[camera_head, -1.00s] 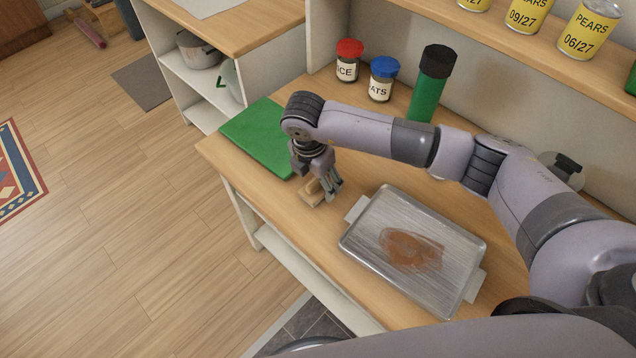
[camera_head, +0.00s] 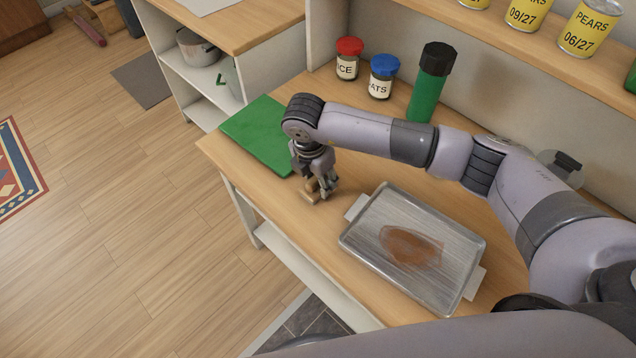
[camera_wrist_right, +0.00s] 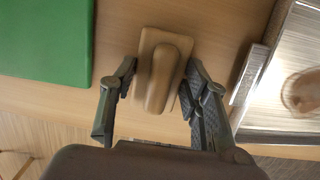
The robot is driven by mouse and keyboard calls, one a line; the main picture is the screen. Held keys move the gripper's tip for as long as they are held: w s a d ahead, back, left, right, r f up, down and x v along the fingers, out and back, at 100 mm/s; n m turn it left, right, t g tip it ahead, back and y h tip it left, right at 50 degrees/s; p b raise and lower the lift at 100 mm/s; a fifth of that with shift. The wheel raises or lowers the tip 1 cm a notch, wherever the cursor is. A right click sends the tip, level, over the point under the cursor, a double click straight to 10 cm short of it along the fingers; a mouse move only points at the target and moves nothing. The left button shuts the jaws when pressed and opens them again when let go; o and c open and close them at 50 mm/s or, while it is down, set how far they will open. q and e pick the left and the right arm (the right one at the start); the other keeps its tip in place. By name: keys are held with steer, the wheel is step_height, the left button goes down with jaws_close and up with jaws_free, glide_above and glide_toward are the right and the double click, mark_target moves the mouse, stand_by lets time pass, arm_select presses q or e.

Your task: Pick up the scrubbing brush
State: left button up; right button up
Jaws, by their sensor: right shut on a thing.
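The wooden scrubbing brush (camera_head: 309,193) is on the counter, between the green board and the metal tray. In the right wrist view the brush (camera_wrist_right: 162,72) shows its raised grip, with the fingers on either side of it. My right gripper (camera_head: 316,185) points down over the brush and is shut on it; its fingers also show in the right wrist view (camera_wrist_right: 160,88). The fingers hide part of the brush in the head view. Whether the brush is clear of the counter I cannot tell. My left gripper is not in view.
A metal tray (camera_head: 362,248) with a brown stain lies close to the right of the brush. A green board (camera_head: 262,135) lies to the left. Jars (camera_head: 381,80) and a green bottle (camera_head: 430,88) stand behind my right arm. The counter's front edge is near.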

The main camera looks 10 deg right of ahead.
steer(key=shift+c, duration=0.8)
steer(key=shift+r, duration=0.1)
step_height(320, 180, up, 20)
steer(key=b, duration=0.1)
steer(key=shift+b, duration=0.3)
steer(key=o, duration=0.6)
steer(key=c, duration=0.4)
steer(key=shift+d, duration=0.1)
steer(key=shift+c, duration=0.3)
